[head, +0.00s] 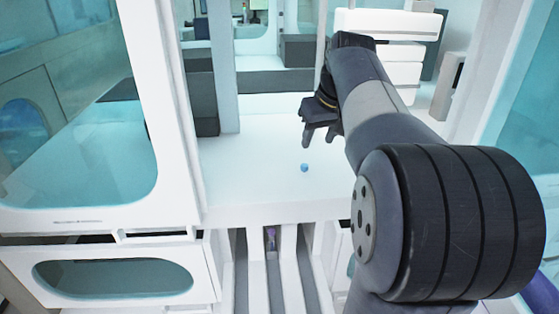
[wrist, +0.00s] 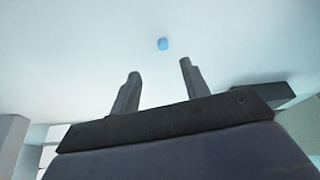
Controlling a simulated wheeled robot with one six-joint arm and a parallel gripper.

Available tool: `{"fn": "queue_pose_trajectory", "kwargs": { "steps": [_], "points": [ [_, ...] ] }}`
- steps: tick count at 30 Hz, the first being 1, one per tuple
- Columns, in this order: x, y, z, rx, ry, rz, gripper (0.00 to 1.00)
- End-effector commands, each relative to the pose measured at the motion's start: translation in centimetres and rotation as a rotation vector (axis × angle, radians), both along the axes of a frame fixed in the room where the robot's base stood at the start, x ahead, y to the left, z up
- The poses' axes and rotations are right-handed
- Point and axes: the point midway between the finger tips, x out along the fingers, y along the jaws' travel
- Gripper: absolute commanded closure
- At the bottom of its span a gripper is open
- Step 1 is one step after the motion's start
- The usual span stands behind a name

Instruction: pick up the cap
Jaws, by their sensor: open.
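The cap (head: 305,168) is a small blue piece lying on the white counter (head: 245,170). In the wrist view the cap (wrist: 163,44) shows beyond the fingertips, between their two lines and a little nearer the left one. My gripper (head: 320,138) is open and empty above the counter, up and to the right of the cap in the head view. Its two dark fingers (wrist: 158,68) stand apart in the wrist view, and neither touches the cap.
Below the counter's front edge are white tracks with grey grooves, with a small purplish tube (head: 270,238) in one. A white frame with a teal window (head: 85,150) stands at the left. White drawers (head: 395,55) stand behind my arm. The counter around the cap is clear.

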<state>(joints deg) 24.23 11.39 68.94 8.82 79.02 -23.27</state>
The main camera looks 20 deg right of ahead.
Motion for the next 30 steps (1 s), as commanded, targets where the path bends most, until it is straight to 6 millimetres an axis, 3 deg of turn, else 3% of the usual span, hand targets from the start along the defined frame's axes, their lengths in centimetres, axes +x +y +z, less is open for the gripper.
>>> {"fn": "queue_pose_trajectory", "kwargs": {
  "steps": [11,17,24,30],
  "points": [
    [1.9,-0.2,-4.3,0.002,0.002,0.002,0.56],
    [2.5,0.0,-5.6,0.000,0.001,0.002,0.56],
    [3.7,0.3,-9.0,0.002,0.003,0.001,0.56],
    [4.2,0.3,-9.9,0.000,-0.002,0.001,0.56]
  ]
}}
